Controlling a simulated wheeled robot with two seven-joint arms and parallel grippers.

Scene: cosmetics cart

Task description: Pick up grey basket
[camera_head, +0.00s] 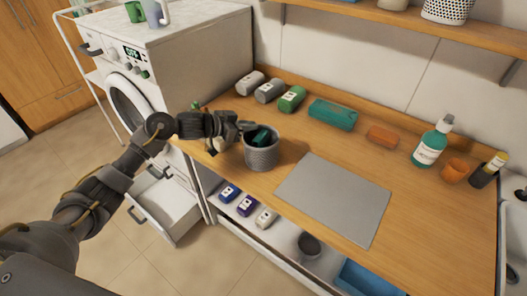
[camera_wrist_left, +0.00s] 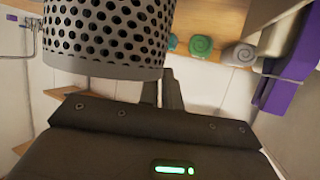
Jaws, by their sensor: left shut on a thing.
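The grey basket (camera_head: 262,157) is round, with a dark green item (camera_head: 262,137) inside. In the head view it appears upright at the left end of the wooden counter; I cannot tell whether it touches the top. My left gripper (camera_head: 243,130) is at its rim on the far left side, shut on it. In the left wrist view the basket's perforated wall (camera_wrist_left: 105,35) fills the upper left, at the gripper's fingers (camera_wrist_left: 165,88). The fingertips are partly hidden. My right gripper is not in view.
A grey mat (camera_head: 335,197) lies right of the basket. Rolled towels (camera_head: 292,98), a teal box (camera_head: 333,114), an orange block (camera_head: 382,136) and a green pump bottle (camera_head: 430,148) line the back. A washing machine (camera_head: 160,70) stands left. The counter's right front is clear.

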